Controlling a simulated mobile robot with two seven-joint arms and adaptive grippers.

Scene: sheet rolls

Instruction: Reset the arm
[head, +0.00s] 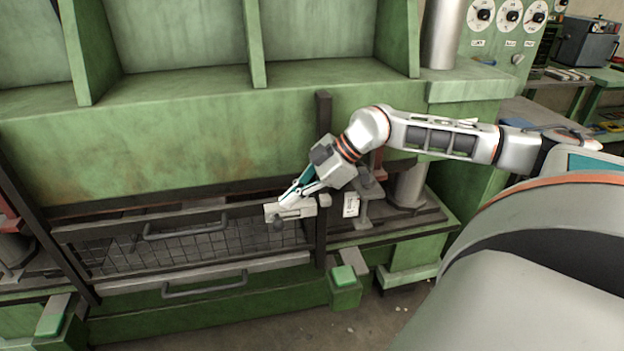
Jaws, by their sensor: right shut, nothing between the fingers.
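My right arm reaches in from the right across the front of a large green machine (200,130). My right gripper (287,212) is shut with nothing seen between its fingers. It is in front of the right end of the machine's mesh guard (200,247), near the upper dark handle (186,231). I cannot tell whether the fingers touch the guard's frame. My left gripper is not in view.
A lower handle (204,285) is on the bar below the mesh. Green button boxes stand at the right (345,285) and left (52,316). A dark upright post (322,180) is close beside my right gripper. Round dials (509,14) are at the upper right. Floor (300,335) shows in front.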

